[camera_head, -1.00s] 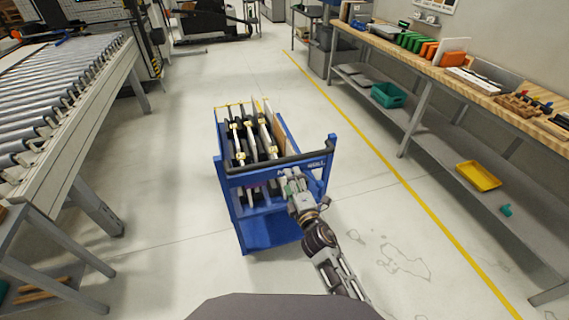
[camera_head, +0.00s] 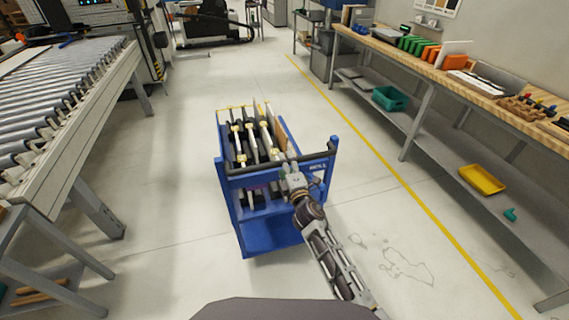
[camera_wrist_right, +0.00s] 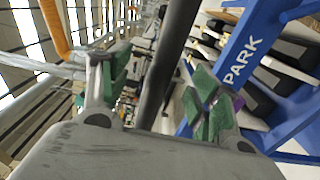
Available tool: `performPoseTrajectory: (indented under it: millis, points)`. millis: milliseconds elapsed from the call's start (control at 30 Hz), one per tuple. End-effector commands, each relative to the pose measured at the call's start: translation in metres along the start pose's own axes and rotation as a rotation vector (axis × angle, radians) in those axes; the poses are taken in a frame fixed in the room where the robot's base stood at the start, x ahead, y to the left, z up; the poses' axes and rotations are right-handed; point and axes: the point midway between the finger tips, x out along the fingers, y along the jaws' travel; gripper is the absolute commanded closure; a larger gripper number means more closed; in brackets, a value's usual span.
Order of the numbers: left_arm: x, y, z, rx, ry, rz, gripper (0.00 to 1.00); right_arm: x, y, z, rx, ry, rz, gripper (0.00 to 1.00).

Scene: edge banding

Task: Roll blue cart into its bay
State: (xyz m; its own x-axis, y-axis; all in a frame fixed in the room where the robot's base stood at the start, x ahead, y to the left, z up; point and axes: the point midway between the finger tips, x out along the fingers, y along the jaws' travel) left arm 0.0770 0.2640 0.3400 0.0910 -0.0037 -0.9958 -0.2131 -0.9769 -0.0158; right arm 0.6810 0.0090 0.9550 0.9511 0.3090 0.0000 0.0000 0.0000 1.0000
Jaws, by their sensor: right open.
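The blue cart (camera_head: 270,235) stands upright on the floor in front of me. Upright panels and pale strips sit in its rack. A black push handle (camera_head: 312,158) runs across its near top edge. My left gripper is out of view. I cannot make out a marked bay.
A roller conveyor (camera_head: 60,95) stands left, its legs near the floor lane. A long workbench (camera_head: 480,92) with a lower shelf runs along the right. A yellow floor line (camera_head: 380,168) lies between cart and bench. The floor beyond the cart is clear towards a dark machine (camera_head: 212,25).

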Motion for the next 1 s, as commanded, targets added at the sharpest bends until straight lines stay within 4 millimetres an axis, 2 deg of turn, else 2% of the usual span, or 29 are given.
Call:
performPoseTrajectory:
  millis: [300,700,1000]
  points:
    - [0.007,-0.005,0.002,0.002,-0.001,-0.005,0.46,0.020,0.000,0.000,0.000,0.000,0.000,0.38]
    - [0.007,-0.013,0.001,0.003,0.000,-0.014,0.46,0.022,0.000,0.000,0.000,0.000,0.000,0.38]
    - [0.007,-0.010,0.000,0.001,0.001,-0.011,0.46,0.022,0.000,0.000,0.000,0.000,0.000,0.76]
